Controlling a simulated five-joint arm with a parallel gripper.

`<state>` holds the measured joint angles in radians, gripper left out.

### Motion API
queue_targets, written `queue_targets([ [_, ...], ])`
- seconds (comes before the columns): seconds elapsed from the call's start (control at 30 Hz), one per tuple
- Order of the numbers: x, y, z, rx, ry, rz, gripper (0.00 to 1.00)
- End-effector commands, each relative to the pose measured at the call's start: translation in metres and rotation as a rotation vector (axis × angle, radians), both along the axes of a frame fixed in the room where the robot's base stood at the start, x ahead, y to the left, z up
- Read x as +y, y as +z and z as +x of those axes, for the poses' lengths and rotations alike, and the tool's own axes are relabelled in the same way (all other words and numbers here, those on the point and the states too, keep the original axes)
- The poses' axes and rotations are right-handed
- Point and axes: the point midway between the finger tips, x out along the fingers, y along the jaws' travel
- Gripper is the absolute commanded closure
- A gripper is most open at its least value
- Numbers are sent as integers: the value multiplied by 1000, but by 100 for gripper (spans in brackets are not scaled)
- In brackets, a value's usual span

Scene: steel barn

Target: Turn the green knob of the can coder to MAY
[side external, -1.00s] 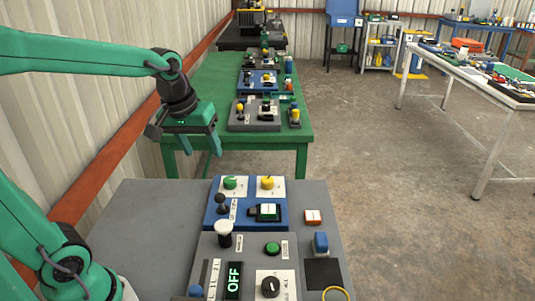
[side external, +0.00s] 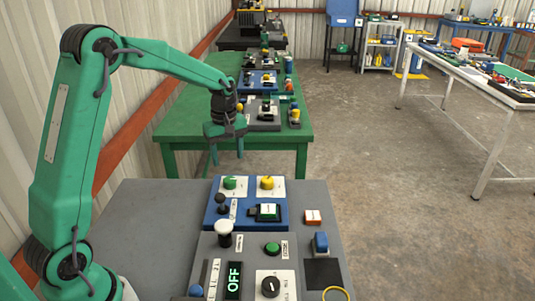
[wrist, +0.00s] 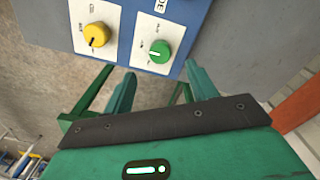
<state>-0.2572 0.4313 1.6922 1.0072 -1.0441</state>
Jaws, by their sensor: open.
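The green knob (side external: 230,183) sits on a white label plate at the far left corner of the blue panel (side external: 209,212) in the side external view. It also shows in the wrist view (wrist: 160,51), beside a yellow knob (wrist: 97,34). The lettering around the green knob is too small to read. My gripper (side external: 227,162) is open and empty, with fingers pointing down, above and apart from the green knob. In the wrist view my gripper's fingers (wrist: 160,88) stand on either side of the green knob's line, below it in the picture.
The yellow knob (side external: 267,182) is just right of the green one. A green table (side external: 180,133) with other panels lies beyond.

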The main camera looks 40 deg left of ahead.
Motion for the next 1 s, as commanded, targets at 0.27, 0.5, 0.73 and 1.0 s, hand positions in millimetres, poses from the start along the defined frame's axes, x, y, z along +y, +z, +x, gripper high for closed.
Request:
queue_targets([
  [0.27,4,-7,4,11,32,-3,43],
  [0.5,4,-15,3,13,30,-4,43],
  [0.73,4,-38,3,13,29,-4,43],
  [1.0,4,-70,3,13,29,-4,43],
])
